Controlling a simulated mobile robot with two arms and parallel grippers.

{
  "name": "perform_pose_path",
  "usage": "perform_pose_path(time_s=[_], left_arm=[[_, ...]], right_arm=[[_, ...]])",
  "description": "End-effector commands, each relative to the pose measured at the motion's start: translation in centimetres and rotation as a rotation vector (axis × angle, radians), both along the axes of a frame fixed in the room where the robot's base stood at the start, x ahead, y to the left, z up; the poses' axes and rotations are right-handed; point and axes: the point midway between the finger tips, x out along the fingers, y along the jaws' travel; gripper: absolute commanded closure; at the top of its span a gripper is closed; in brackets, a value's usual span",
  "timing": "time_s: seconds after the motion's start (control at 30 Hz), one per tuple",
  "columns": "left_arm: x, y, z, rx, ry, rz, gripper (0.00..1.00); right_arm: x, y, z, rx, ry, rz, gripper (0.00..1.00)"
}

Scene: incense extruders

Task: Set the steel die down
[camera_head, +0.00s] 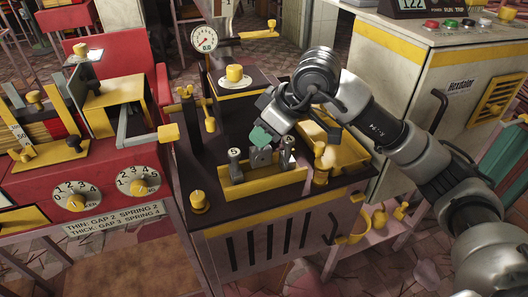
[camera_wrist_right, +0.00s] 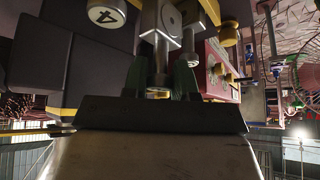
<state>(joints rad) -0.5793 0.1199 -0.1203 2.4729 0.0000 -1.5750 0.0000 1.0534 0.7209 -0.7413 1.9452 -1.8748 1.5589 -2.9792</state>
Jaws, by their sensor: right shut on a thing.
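My right gripper (camera_head: 264,142) comes in from the right, pointing down, its green fingertips shut on the steel die (camera_head: 261,157). The die is a grey block with a round hole in its face. In the right wrist view the die (camera_wrist_right: 172,20) shows beyond the green fingers, with a steel stem between them. In the head view the die is over or in a yellow-edged tray (camera_head: 262,186), between steel pieces marked 5 (camera_head: 234,157) and 4 (camera_head: 288,146). I cannot tell whether it touches the tray floor. My left gripper is not in view.
A yellow bin (camera_head: 345,155) lies right of the tray, with a yellow handle piece (camera_head: 324,160) close by. A pressure gauge (camera_head: 204,39) stands behind. A red machine with dials (camera_head: 77,195) is left; a cream cabinet (camera_head: 450,85) is at right.

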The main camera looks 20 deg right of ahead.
Motion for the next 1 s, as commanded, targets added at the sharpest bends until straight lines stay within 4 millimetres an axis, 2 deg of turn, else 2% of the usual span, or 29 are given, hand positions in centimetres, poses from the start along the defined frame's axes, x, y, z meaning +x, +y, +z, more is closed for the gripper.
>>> perform_pose_path(time_s=[0.17,0.33,0.7,0.73,0.8,1.0], left_arm=[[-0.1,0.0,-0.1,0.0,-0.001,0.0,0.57],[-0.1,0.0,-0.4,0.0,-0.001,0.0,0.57],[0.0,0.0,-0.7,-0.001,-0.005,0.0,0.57],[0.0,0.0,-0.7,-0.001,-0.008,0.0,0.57],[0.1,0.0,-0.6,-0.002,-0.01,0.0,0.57],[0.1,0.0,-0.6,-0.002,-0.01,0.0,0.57]], right_arm=[[0.0,0.0,-1.4,0.001,-0.001,0.0,1.0],[0.0,0.0,-3.8,0.002,-0.001,-0.001,1.0],[0.0,0.0,-4.3,0.001,-0.005,-0.001,1.0],[0.0,0.0,-4.4,0.0,-0.002,-0.001,0.71],[0.0,0.0,-4.3,0.0,-0.001,-0.001,0.62],[0.0,0.0,-4.2,0.0,-0.002,-0.001,0.62]])
